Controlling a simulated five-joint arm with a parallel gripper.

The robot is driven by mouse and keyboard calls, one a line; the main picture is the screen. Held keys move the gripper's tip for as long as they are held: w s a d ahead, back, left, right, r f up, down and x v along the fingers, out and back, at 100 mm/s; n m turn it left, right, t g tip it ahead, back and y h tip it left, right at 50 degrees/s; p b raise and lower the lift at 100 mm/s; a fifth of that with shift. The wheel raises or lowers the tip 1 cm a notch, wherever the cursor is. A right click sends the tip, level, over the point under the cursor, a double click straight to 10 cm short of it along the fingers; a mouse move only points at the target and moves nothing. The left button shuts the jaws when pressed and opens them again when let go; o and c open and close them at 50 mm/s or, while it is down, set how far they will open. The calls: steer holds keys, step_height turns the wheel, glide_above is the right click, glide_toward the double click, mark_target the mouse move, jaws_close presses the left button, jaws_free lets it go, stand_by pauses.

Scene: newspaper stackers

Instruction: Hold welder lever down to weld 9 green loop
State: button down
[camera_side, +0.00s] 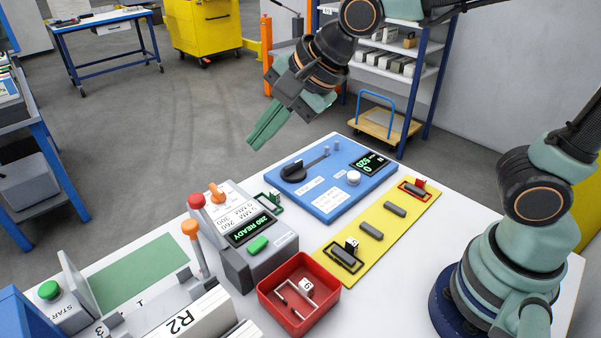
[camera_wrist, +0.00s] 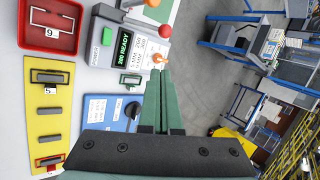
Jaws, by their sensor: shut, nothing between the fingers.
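The welder (camera_side: 247,238) is a grey box with a "280 READY" display, a green button, an orange knob and a red ball-topped lever (camera_side: 196,200), which stands raised at its far left. The welder also shows in the wrist view (camera_wrist: 122,50), with the red ball (camera_wrist: 165,31) at its right. A small green frame, perhaps the green loop (camera_side: 271,202), is at the welder's far right side. The number 9 tag (camera_side: 305,285) lies with a pale wire loop in the red bin (camera_side: 325,312). My gripper (camera_side: 256,143) is shut and empty, raised above and beyond the blue panel, apart from the lever.
A blue panel (camera_side: 373,192) with a black dial and a yellow strip (camera_side: 412,222) with several slots lie right of the welder. An orange-topped lever (camera_side: 190,228) stands left of the welder, near a green mat (camera_side: 140,272). Open air surrounds my gripper.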

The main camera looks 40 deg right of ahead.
mark_target(200, 194)
steer(key=shift+w+a+m+y, duration=0.1)
steer(key=shift+a+m+y, duration=0.2)
steer(key=shift+a+m, duration=1.05)
steer(key=shift+a+n, duration=0.15)
steer(key=shift+n, duration=0.1)
steer(key=x, duration=1.4)
steer(key=shift+w+d+f, duration=0.1)
steer(key=shift+d, duration=0.1)
steer(key=shift+w+f+g+h, duration=0.4)
steer(key=shift+w+f+g, duration=0.2)
steer(key=shift+w+f, duration=1.2)
steer(key=shift+f, duration=0.05)
steer(key=shift+w+f, duration=0.45)
steer(key=shift+f, duration=0.4)
